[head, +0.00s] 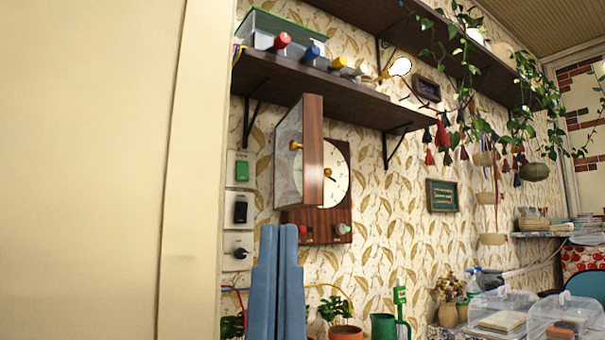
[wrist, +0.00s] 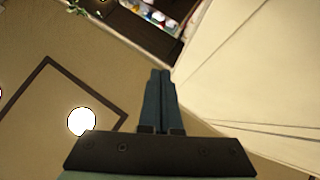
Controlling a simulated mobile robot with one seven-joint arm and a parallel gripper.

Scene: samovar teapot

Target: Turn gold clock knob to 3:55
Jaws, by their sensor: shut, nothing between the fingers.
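A wooden wall clock (head: 341,215) hangs under the lower shelf in the head view. Its glass door (head: 289,160) stands swung open to the left, with a small gold knob (head: 297,145) on it. The door's wooden edge covers the left part of the white clock face (head: 341,186). A gold knob (head: 327,171) sits near the middle of the face, with a short dark hand beside it. The time is too small to read. My gripper (head: 280,228) is below and left of the clock, its blue fingers together and empty. In the wrist view my gripper (wrist: 160,72) also shows closed.
A dark shelf (head: 325,88) with coloured knobs on it runs above the clock. A cream panel (head: 90,170) fills the left. Wall switches (head: 239,208) are left of the clock. Potted plants (head: 345,325) and a green watering can (head: 383,325) stand below.

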